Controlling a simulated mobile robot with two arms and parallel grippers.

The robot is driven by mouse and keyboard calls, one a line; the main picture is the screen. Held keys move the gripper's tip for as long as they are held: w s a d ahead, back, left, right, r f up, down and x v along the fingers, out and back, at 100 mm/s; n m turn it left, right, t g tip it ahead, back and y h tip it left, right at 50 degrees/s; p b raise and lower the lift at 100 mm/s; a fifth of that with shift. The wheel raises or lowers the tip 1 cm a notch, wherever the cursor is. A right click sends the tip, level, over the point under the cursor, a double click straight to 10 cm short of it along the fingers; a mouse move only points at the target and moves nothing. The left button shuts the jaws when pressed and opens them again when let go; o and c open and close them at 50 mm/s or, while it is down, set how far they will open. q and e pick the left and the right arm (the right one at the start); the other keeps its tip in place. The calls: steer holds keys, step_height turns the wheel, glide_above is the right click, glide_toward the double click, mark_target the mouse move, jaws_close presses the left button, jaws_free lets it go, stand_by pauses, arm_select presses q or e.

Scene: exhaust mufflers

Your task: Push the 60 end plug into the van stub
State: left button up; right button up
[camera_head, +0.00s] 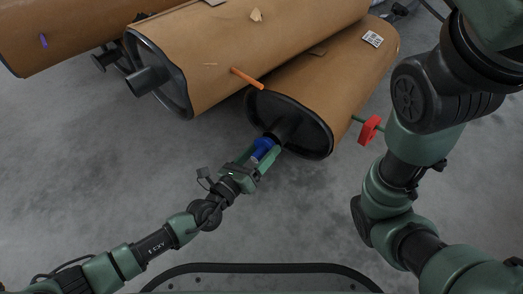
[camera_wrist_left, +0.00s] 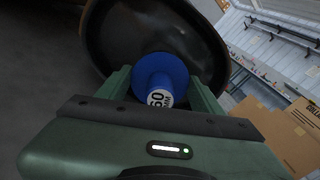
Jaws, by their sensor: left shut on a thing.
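The blue 60 end plug (camera_head: 264,145) is held between the green fingers of my left gripper (camera_head: 262,154). In the left wrist view the plug (camera_wrist_left: 158,77) shows a wide blue flange and a white label reading 60 on its near end. It points at the dark stub (camera_head: 284,132) on the black end face of the lower right muffler (camera_head: 318,126). The plug's far end and the stub's mouth are hidden by the flange, so I cannot tell how far it is in. My right arm stands at the right; its gripper is out of view.
A second brown muffler (camera_head: 245,47) with a dark pipe stub (camera_head: 146,81) lies beside it, and another (camera_head: 65,30) is at the upper left. An orange rod (camera_head: 247,78) and a red tag (camera_head: 369,129) stick out nearby. Grey floor is clear in front.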

mark_target(254, 160)
arm_select(q)
steer(key=shift+x, duration=0.95)
steer(key=o, duration=1.4)
steer(key=p+v, duration=0.2)
steer(key=v, duration=0.4)
steer(key=shift+s+a, duration=0.25)
steer(key=shift+s, duration=0.05)
steer(key=shift+s+a, duration=0.3)
steer(key=shift+s, duration=0.15)
